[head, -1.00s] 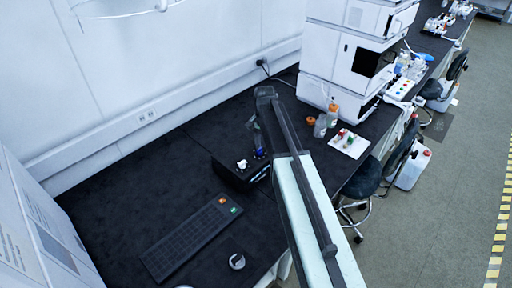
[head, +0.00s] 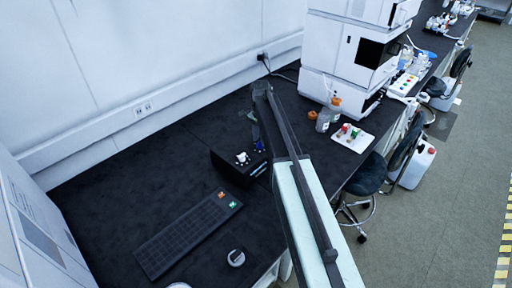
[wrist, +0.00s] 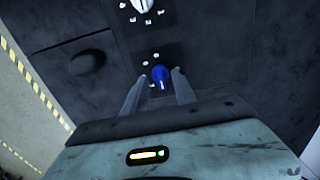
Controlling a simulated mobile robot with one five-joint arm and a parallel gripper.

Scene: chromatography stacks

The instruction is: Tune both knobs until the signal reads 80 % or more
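A dark box (head: 233,171) with two knobs stands on the black bench, left of my arm in the head view. The white knob (head: 241,158) and the blue knob (head: 259,146) are on its top. In the wrist view the blue knob (wrist: 160,76) shows between the tips of my gripper (wrist: 157,82), with small white marks around it. The fingers are apart, with visible gaps to the knob; I cannot tell their height over the panel. The white knob (wrist: 143,5) is beyond, cut by the top edge. No readable signal percentage shows.
A white instrument stack (head: 345,65), bottles and a white tray (head: 351,138) stand to the right. The bench left of the box is clear.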

